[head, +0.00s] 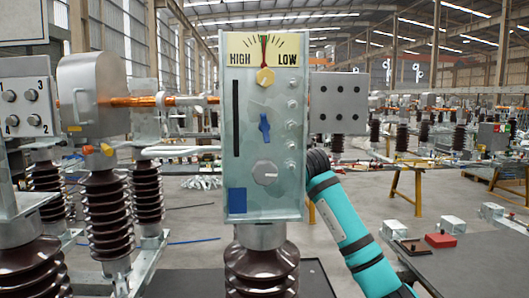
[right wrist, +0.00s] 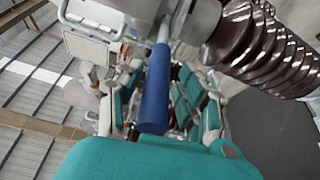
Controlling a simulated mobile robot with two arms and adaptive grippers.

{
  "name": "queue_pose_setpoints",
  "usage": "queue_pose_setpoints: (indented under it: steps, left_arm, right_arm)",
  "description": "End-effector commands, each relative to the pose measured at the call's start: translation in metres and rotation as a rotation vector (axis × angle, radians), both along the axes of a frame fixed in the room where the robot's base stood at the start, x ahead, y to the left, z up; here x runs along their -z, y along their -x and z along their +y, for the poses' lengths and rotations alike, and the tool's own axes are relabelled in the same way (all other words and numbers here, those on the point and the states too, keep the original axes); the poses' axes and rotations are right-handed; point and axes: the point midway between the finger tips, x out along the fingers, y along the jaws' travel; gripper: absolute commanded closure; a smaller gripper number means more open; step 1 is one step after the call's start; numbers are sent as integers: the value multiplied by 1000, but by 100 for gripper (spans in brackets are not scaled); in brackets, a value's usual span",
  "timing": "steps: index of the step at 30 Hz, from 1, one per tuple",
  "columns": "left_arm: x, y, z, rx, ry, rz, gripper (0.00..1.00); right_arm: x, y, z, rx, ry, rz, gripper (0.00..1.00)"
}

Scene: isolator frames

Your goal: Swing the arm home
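A copper-coloured bar (head: 150,101) runs from the grey housing (head: 92,92) at the left to behind the front panel; its far end is hidden. A pale pipe (head: 180,150) lies below it. In the right wrist view a blue cylindrical handle (right wrist: 156,95) sits on a grey rod beside a brown ribbed insulator (right wrist: 265,45). The handle's near end meets a teal casing of mine, and I cannot tell if it is gripped. My right arm rises from the lower right in the head view, and its hand is hidden behind the panel. My left gripper is not in view.
Brown insulators (head: 105,210) stand left. A dark table (head: 475,255) with a red block (head: 440,240) is at right. Open floor lies behind.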

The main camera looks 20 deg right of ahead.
Motion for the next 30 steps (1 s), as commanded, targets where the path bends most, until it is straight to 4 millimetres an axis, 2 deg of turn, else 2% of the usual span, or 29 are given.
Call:
queue_pose_setpoints:
  steps: [11,24,30]
  left_arm:
    - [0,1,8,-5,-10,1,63]
    - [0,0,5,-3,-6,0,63]
    - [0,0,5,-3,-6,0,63]
  right_arm:
    - [-2,4,-2,2,1,-5,54]
    - [-3,64,-3,1,2,-4,54]
    - [-4,75,-3,2,1,-2,54]
